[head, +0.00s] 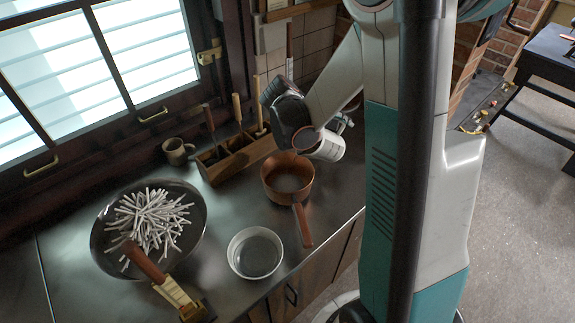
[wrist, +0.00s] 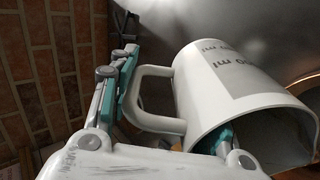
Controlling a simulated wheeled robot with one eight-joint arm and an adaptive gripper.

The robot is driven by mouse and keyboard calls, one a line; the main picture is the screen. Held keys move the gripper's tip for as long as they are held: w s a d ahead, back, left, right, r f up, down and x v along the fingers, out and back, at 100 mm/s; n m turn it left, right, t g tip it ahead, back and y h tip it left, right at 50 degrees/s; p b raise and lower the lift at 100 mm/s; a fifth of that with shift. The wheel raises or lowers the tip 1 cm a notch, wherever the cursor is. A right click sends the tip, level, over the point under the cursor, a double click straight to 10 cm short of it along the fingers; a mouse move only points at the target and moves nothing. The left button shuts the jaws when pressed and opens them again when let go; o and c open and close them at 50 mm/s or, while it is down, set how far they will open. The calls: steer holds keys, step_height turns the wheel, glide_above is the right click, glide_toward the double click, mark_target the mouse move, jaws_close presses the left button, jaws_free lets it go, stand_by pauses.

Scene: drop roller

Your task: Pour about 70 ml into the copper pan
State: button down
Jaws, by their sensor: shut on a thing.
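The copper pan (head: 273,189) stands on the steel counter, its brown handle pointing toward the front edge. My gripper (head: 343,124) is shut on a white mug (head: 331,149), just right of and above the pan. The mug is tilted, its mouth facing left toward the pan. In the wrist view the mug (wrist: 205,88) carries a grey label with "ml" lettering, and my fingers are at its handle (wrist: 152,73). I see no clear stream from the mug. Its contents and the liquid level in the pan cannot be made out.
A white bowl (head: 233,262) stands in front of the pan. A large dark pan (head: 100,222) with pale sticks is at left. A wooden utensil box (head: 218,170) and a small brown mug (head: 175,150) stand behind, near the window.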

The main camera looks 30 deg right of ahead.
mark_target(339, 133)
steer(key=shift+a+r+h+b, duration=0.2)
steer(key=shift+h+b, duration=0.15)
steer(key=shift+h, duration=0.15)
stand_by(1.3)
steer(key=shift+d+y+p, duration=0.4)
steer(key=shift+y+p, duration=0.3)
steer(key=shift+p, duration=0.05)
steer(key=f+y, duration=0.1)
steer(key=d+f+y, duration=0.1)
steer(key=f, duration=0.1)
steer(key=shift+d+b, duration=0.1)
steer(key=shift+b, duration=0.3)
steer(key=shift+d+f+y+b, duration=0.35)
steer(key=shift+d+f+y, duration=0.2)
steer(key=shift+f+y, duration=0.25)
steer(key=shift+d+f+y+b, duration=0.3)
steer(key=shift+d+f+y, duration=0.25)
steer(key=shift+f, duration=0.35)
steer(key=shift+f, duration=0.1)
